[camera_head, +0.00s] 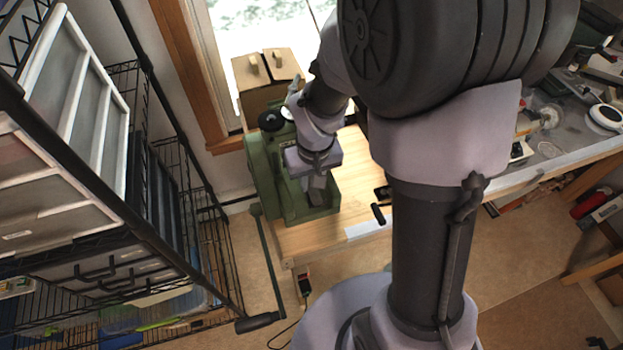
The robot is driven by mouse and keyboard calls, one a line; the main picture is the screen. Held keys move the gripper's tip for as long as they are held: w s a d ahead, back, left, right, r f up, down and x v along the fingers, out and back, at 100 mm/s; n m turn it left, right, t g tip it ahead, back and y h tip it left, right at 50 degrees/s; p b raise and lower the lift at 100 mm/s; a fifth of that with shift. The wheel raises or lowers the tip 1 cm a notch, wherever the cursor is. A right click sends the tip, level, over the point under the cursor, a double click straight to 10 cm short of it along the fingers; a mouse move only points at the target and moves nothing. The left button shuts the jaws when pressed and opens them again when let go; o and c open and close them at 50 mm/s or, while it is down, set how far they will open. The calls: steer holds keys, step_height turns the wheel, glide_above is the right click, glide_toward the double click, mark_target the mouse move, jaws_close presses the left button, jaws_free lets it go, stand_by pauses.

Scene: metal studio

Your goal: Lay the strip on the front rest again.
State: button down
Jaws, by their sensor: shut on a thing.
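My gripper (317,197) points down over the green machine (262,180) at the left end of the wooden table. It is shut, its fingers low inside the machine's frame. The strip cannot be made out; what the fingers hold is too small and mostly hidden by my wrist. The front rest cannot be told apart from the machine's other green parts here. A long crank with a dark handle (258,321) hangs from the machine's front left side.
A cardboard box (262,98) stands behind the machine by the window. Small black items (378,213) and a pale flat piece (368,229) lie on the table to the right. A wire shelf with drawers (75,130) is close on the left. A cluttered bench (560,155) is at right.

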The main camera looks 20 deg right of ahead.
steer(key=shift+f, duration=0.15)
steer(key=c, duration=1.2)
jaws_free()
steer(key=shift+o, duration=0.2)
step_height(320, 180, up, 17)
steer(key=s+p, duration=0.2)
steer(key=p, duration=0.2)
steer(key=s+a+f+m+t+y+b, duration=0.1)
steer(key=s+a+f+m+t+b, duration=0.1)
steer(key=s+f+b, duration=0.3)
steer(key=s+a+f+m+t+y+b, duration=0.1)
steer(key=s+a+f+m+t+b, duration=0.1)
steer(key=s+f+b, duration=0.2)
steer(key=s+b, duration=0.3)
steer(key=b, duration=0.5)
steer(key=shift+s+f+b, duration=0.35)
steer(key=shift+s, duration=0.05)
